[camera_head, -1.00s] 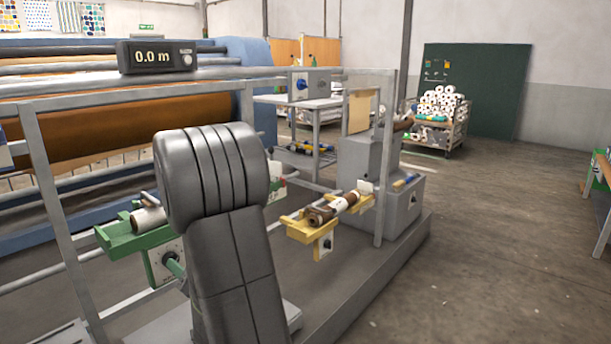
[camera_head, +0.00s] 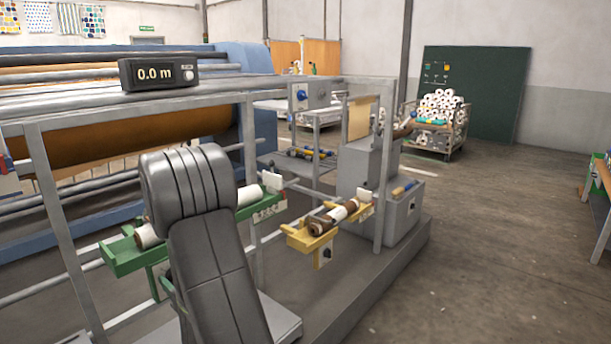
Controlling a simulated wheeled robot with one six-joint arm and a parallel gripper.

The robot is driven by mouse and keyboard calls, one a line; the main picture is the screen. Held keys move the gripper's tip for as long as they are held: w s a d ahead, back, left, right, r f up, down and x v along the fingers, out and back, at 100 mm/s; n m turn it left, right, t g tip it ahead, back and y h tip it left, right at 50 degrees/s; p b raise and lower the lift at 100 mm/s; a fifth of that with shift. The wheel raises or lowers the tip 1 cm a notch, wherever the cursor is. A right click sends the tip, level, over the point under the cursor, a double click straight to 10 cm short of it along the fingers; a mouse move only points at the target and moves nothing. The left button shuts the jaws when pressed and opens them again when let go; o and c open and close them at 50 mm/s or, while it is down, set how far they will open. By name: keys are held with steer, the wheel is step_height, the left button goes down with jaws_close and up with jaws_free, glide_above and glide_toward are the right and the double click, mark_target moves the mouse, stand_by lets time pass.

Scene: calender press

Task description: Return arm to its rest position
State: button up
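A thick dark grey link of my arm (camera_head: 215,265) with a ribbed, rounded top stands in the left foreground. My gripper is not visible; the link may hide it. Behind the link is a green cradle (camera_head: 122,260) holding a roll (camera_head: 147,236) with a white end. The link covers the roll's middle. To its right, a yellow cradle (camera_head: 300,240) bears a brown and white roll (camera_head: 333,216), lying clear of the link in the picture.
The press frame (camera_head: 45,190) runs across the left, with a meter display (camera_head: 158,73) reading 0.0 m. A grey machine housing (camera_head: 405,205) stands right of the yellow cradle. A cart of rolls (camera_head: 437,125) is at the back. The floor at right (camera_head: 480,250) is mostly open.

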steer(key=s+d+n, duration=0.1)
steer(key=s+d, duration=0.8)
steer(key=d, duration=0.1)
steer(key=shift+d, duration=0.2)
